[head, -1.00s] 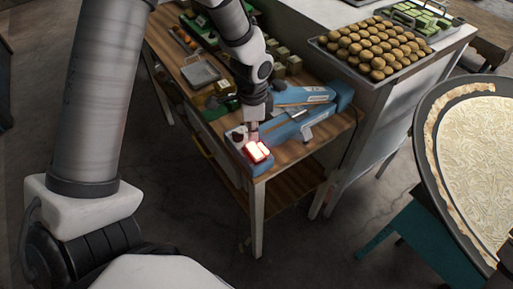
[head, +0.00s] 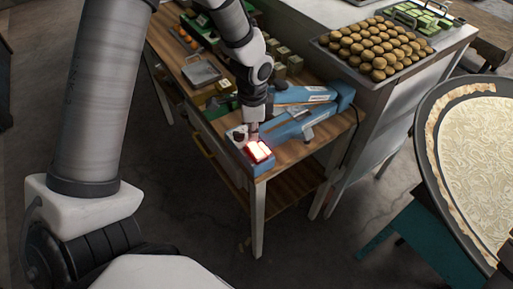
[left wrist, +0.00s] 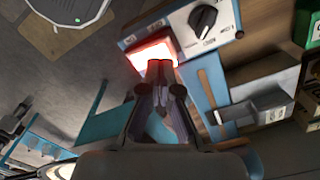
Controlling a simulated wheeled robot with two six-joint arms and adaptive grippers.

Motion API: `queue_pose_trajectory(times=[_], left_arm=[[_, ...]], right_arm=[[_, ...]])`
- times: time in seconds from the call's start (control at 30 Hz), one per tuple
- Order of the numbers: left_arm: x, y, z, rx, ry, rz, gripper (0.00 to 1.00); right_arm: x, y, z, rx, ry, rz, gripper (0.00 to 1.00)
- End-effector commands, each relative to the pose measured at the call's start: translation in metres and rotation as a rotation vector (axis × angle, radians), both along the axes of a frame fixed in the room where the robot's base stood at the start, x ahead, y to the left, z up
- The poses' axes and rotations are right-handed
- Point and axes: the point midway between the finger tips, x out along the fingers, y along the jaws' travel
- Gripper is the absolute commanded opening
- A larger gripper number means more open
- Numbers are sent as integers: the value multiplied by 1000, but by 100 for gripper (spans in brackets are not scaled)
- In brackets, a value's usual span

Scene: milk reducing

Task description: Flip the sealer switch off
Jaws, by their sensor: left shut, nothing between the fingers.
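The blue sealer (head: 290,126) lies on the wooden table near its front corner. Its switch (head: 258,151) glows red and white at the near end, and it also shows lit in the left wrist view (left wrist: 152,52). A black dial (left wrist: 204,18) sits beside the switch on the sealer's panel. My left gripper (head: 252,134) is shut and empty, pointing down at the switch. In the left wrist view the fingertips (left wrist: 160,68) overlap the switch's lower edge; I cannot tell whether they touch it. My right gripper is out of view.
A tray of round brown pastries (head: 375,48) stands on the white counter behind. Small green-and-tan blocks (head: 283,52) and a grey square tray (head: 201,73) are farther back on the table. A large round pan (head: 470,165) stands at the right. The floor in front is clear.

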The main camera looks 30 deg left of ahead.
Motion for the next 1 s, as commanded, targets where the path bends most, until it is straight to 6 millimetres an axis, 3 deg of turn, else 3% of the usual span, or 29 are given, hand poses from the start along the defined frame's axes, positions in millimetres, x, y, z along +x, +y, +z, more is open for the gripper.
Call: queue_pose_trajectory(times=[1.0], left_arm=[[0, 0, -9, 0, 0, 0, 0]], right_arm=[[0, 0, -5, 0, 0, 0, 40]])
